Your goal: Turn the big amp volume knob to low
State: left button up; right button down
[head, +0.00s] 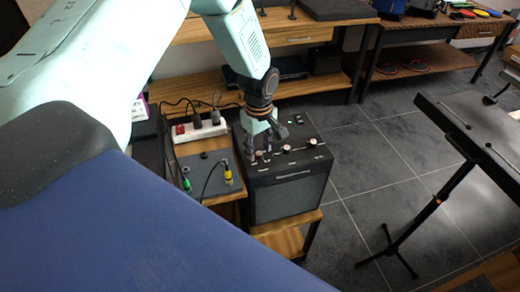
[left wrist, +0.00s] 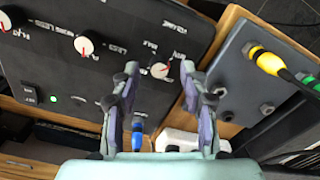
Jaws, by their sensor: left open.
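The black amp (head: 290,195) stands on a low wooden stand, its control panel facing up with several white knobs with red marks. My left gripper (head: 258,152) points down over the amp's left part. In the left wrist view my left gripper (left wrist: 159,72) is open, and one white knob (left wrist: 160,70) shows between its fingertips, with a gap on each side. The height of the fingertips above that knob is hard to judge. Two other knobs show on the panel, a middle one (left wrist: 83,45) and one at the left edge (left wrist: 5,21). The lettering is too blurred to read surely.
A grey pedal box (head: 208,178) with green and yellow plugs stands left of the amp. A white power strip (head: 200,131) with plugs lies behind it. A green light (left wrist: 54,99) glows on the panel. A black stand (head: 440,195) is at the right; floor between is clear.

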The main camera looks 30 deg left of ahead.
pick_arm(q)
jog(key=shift+f, duration=0.6)
jog(key=shift+a, duration=0.1)
jog(key=shift+w, duration=0.1)
jog(key=c, duration=0.4)
grip_shut()
